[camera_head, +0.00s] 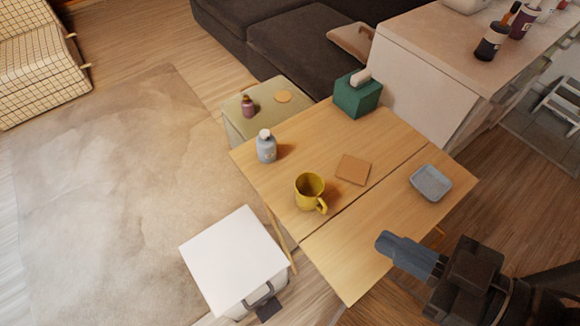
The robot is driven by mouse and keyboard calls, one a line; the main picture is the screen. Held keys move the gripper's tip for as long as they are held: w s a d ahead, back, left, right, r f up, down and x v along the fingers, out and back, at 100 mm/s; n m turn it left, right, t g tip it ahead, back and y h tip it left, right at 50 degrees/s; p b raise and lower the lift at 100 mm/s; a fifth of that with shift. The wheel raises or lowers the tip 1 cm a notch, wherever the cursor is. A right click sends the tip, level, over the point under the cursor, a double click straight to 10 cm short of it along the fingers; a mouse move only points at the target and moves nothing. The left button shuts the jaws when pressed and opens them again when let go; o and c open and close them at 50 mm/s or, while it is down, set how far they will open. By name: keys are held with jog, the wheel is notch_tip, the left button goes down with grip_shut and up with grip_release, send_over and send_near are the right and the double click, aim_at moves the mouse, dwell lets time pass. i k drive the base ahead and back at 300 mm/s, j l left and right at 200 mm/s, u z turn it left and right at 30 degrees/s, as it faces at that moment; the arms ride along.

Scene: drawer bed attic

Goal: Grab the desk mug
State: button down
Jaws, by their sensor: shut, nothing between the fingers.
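A yellow mug (309,190) stands upright on the wooden table, near its left front edge. Its handle points to the lower right and its open top faces up. My gripper (384,242) is at the lower right, over the near right part of the table. Its fingers are together and point left toward the table, with nothing held. The gripper is apart from the mug, to its lower right.
The wooden table (360,255) also holds a grey bottle (266,148), a brown square coaster (353,170), a green tissue box (357,95) and a grey dish (430,183). A white-topped stool (233,258) stands at the lower left. Bare tabletop lies between mug and gripper.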

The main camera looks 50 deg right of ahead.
aim_at(309, 186)
jog(key=k+l+z, duration=0.3)
jog(key=l+z, duration=0.3)
jog(key=k+l+z, duration=0.15)
jog(key=l+z, duration=0.15)
jog(key=l, duration=0.25)
